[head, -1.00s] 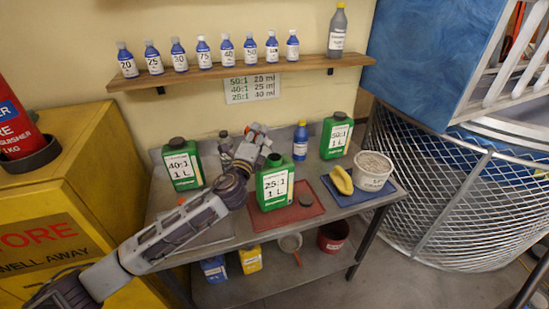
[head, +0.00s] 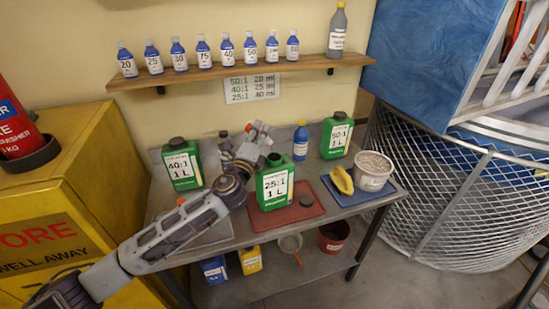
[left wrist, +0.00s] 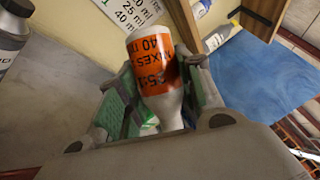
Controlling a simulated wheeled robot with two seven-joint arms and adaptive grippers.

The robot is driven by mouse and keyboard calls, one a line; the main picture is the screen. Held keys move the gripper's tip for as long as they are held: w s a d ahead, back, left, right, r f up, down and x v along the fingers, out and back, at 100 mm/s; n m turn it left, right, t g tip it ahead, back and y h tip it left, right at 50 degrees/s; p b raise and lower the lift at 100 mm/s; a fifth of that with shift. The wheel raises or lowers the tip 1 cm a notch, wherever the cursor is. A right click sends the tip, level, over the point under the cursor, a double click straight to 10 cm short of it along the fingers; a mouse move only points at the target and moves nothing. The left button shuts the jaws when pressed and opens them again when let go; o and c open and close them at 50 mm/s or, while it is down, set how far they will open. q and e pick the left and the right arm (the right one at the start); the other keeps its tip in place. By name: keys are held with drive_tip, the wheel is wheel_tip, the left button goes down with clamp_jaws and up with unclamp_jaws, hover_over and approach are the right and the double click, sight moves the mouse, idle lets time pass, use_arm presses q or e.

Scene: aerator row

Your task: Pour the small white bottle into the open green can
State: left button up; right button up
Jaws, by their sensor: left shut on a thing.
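The small white bottle (left wrist: 154,48) with an orange label shows in the left wrist view, base up and neck down in the picture. My left gripper (left wrist: 160,95) is shut on it, a finger on each side. In the head view my left gripper (head: 248,143) is at the back left of the open green can (head: 272,188), close to its mouth, and the bottle is mostly hidden there. The can is labelled 25:1 and stands upright on a red mat. Its dark cap (head: 306,200) lies on the mat to its right. I cannot see any liquid stream.
Closed green cans stand at left (head: 182,165) and back right (head: 336,136). A blue bottle (head: 300,142), a white tub (head: 372,172) and a yellow cloth (head: 341,181) are to the right. A shelf (head: 200,77) of bottles runs above the bench.

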use_arm(q)
drive_tip(key=shift+s+d+f+m+h+b, duration=0.15)
drive_tip(key=shift+f+m+h+b, duration=0.1)
drive_tip(key=shift+m+b, duration=0.3)
drive_tip(key=shift+s+d+f+m+h+b, duration=0.15)
drive_tip(key=shift+f+m+b, duration=0.1)
drive_tip(key=shift+m+b, duration=0.3)
drive_tip(key=shift+r+m, duration=0.25)
drive_tip(key=shift+m, duration=0.05)
drive_tip(key=shift+d+r, duration=0.1)
drive_tip(key=shift+r, duration=0.05)
drive_tip(key=shift+s+d+m+t, duration=0.1)
drive_tip(key=shift+m+t, duration=0.2)
drive_tip(key=shift+m, duration=0.1)
drive_tip(key=shift+d+r+m+h, duration=0.1)
drive_tip(key=shift+r+m+h, duration=0.05)
drive_tip(key=shift+m+h, duration=0.3)
drive_tip(key=shift+s+d+r+m+h+b, duration=0.3)
drive_tip(key=shift+m+h, duration=0.05)
drive_tip(key=shift+m, duration=0.6)
use_arm(e)
drive_tip(key=d+f, duration=0.1)
drive_tip(key=w+f, duration=0.1)
drive_tip(key=shift+d+f, duration=0.35)
